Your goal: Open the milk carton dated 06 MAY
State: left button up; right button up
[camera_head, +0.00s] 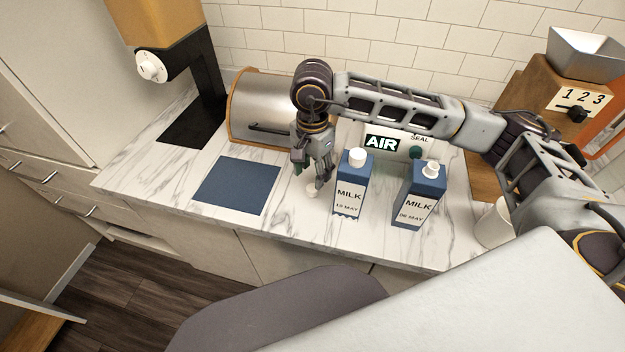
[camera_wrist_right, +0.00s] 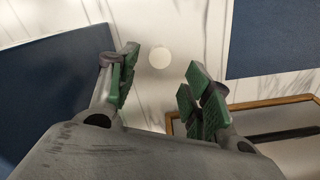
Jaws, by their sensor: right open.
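The milk carton marked 06 MAY (camera_head: 415,203) stands upright on the marble counter, right of a second blue carton (camera_head: 350,194) whose date looks like 13 or 15 MAY. A narrow, stepped white spout (camera_head: 431,169) tops the 06 MAY carton. The other carton has a wider round white cap (camera_head: 357,156). A small white round piece (camera_head: 313,191), like a cap, is on the counter by my right gripper (camera_head: 322,178). In the right wrist view this white disc (camera_wrist_right: 160,57) shows beyond and between the open, empty green fingers (camera_wrist_right: 158,88). My left gripper is out of view.
A blue mat (camera_head: 237,186) lies left of the gripper. Behind are a metal bread bin (camera_head: 265,108) and a panel with an AIR sign (camera_head: 382,143). A white cup (camera_head: 493,224) stands right of the cartons. My right arm crosses above the cartons.

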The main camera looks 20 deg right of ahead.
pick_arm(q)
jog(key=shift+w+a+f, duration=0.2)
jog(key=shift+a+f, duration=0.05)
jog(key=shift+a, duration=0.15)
pick_arm(e)
jog(key=shift+r, duration=2.9)
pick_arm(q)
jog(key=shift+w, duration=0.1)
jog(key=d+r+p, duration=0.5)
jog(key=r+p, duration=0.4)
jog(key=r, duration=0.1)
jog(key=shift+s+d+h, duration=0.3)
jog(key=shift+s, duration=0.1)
pick_arm(e)
notch_tip(320, 180, up, 10)
send_over(312, 188)
jog(key=shift+d, duration=0.1)
